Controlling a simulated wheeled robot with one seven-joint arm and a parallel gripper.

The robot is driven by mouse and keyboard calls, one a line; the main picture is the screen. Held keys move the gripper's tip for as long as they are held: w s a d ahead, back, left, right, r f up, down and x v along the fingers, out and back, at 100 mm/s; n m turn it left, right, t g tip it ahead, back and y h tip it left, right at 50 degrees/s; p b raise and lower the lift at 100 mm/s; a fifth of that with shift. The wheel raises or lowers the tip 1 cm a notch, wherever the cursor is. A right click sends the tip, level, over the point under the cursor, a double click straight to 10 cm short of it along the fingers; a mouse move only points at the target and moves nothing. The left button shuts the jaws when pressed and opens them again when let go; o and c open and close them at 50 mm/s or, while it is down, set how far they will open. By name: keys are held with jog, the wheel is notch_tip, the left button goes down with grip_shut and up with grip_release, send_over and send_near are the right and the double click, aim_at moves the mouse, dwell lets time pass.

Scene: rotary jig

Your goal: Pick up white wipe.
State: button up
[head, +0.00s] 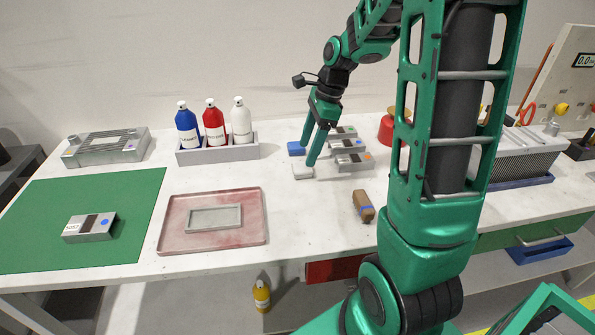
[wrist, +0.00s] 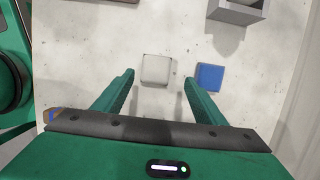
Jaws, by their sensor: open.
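The white wipe (wrist: 156,70) is a small pale block lying flat on the white bench. In the wrist view it sits between and just beyond the two fingertips of my gripper (wrist: 158,76), with bare bench on both sides of it. In the head view the wipe (head: 302,172) lies just left of the nearer fingertip. My gripper (head: 309,152) is open and empty, pointing down above the bench. I cannot tell the exact height of the fingertips over the wipe.
A blue block (wrist: 209,77) lies close to the right fingertip. Grey metal parts (head: 352,160) stand right of the gripper. A brown brush-like block (head: 363,206) lies nearer the front. A bottle rack (head: 218,152) stands left, and a pink tray (head: 212,244) lies front left.

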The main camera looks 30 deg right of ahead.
aim_at(302, 166)
jog(key=shift+x, duration=2.55)
jog(key=shift+s+a, duration=0.15)
jog(key=c, duration=1.1)
